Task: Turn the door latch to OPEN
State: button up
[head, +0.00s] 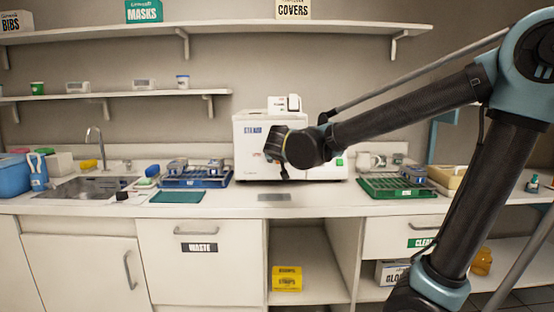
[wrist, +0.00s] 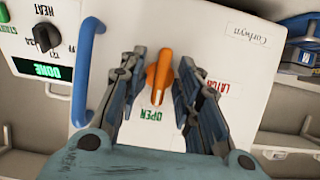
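The door latch (wrist: 159,75) is an orange lever on the white door (wrist: 225,30) of the sterilizer, seen in the wrist view. Its lower end lies just above the green word OPEN (wrist: 151,115), and a red latch label (wrist: 222,87) is to its right. My gripper (wrist: 162,62) is open, with one finger on each side of the lever. Gaps show between the fingers and the lever. In the head view my gripper (head: 274,147) is in front of the white sterilizer (head: 252,125) and hides the latch there.
A blue door handle (wrist: 88,72) stands left of my fingers. Beyond it are a HEAT knob (wrist: 46,37) and a display reading DONE (wrist: 42,69). A blue rack (head: 195,181) and a green rack (head: 398,187) flank the sterilizer on the counter.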

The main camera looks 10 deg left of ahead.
jog(key=shift+s, duration=0.1)
jog(key=v, duration=1.1)
jog(key=shift+s, duration=0.3)
jog(key=shift+d+r, duration=0.15)
